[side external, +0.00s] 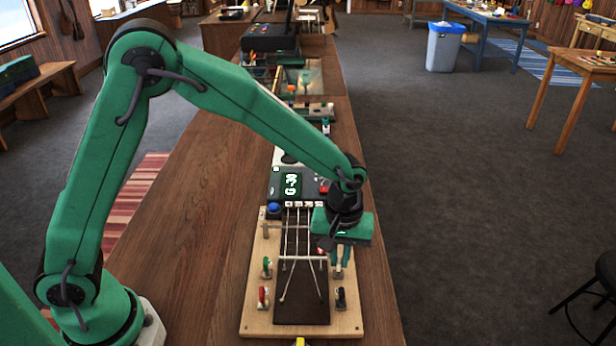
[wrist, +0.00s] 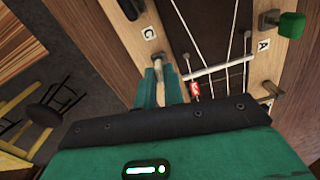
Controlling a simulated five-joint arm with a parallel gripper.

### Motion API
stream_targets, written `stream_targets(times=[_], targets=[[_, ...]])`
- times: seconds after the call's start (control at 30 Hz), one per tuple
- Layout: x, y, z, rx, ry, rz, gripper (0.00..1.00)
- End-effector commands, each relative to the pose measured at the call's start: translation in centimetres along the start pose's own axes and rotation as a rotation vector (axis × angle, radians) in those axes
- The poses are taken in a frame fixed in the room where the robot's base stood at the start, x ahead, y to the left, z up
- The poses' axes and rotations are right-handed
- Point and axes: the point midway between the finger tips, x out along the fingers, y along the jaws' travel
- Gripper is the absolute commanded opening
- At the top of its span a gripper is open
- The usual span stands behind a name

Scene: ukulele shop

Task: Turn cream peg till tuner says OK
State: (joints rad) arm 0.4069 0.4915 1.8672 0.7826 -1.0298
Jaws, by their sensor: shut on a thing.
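My gripper (side external: 341,259) is over the right side of the wooden board (side external: 258,322), fingers pointing down. In the wrist view, its two teal fingers (wrist: 161,88) are shut around the peg beside the label C.
A green peg (side external: 267,267) and a red peg (side external: 263,296) stand on the board's left side. A black peg (side external: 340,298) stands close below my gripper. Strings (side external: 298,235) run down the dark middle strip. A blue button (side external: 273,208) sits by the tuner's lower left corner.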

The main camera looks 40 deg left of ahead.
Motion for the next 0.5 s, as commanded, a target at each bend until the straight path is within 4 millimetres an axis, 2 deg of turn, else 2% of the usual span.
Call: stream_targets(times=[0.27, 0.5], targets=[[-0.03, -0.02, 0.00, -0.087, 0.000, -0.001, 0.00], [-0.01, -0.02, 0.00, -0.245, 0.000, -0.001, 0.00]])
